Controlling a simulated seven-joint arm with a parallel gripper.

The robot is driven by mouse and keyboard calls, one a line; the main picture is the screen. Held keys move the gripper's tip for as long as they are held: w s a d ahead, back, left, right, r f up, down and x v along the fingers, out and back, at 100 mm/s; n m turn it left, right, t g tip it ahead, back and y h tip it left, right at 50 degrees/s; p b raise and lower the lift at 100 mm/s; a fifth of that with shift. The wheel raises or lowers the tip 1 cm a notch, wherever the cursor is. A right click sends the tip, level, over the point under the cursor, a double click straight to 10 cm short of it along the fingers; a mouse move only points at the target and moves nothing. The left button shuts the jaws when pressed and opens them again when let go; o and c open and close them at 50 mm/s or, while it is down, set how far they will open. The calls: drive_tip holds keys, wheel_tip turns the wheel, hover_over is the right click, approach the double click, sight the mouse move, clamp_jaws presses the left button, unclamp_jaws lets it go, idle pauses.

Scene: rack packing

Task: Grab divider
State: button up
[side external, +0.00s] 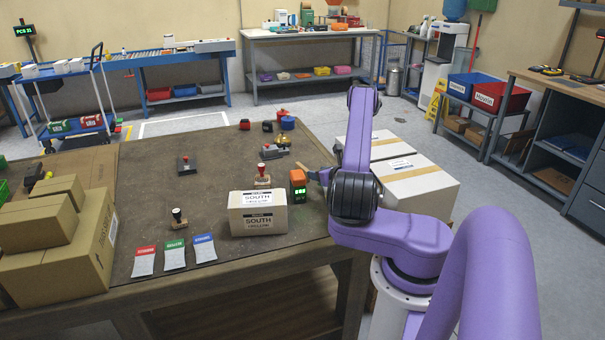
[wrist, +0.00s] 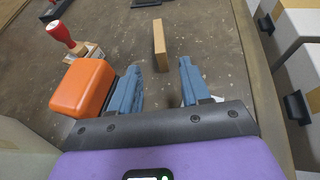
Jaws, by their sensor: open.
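A thin tan block, which looks like the divider (wrist: 160,45), stands on the brown table in the wrist view. My gripper (wrist: 160,68) is open, with its blue fingers on either side of the divider's near end. The divider lies roughly centred in the gap, and neither finger visibly touches it.
An orange-topped device (side external: 298,186) stands close beside my left finger in the wrist view (wrist: 83,85). A red-handled stamp (side external: 263,173) is beyond it. A carton marked SOUTH (side external: 258,214) stands nearby. White boxes (side external: 415,187) stand beyond the table's right edge. The table's middle is mostly clear.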

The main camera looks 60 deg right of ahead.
drive_tip(key=shift+x, duration=5.7)
clamp_jaws()
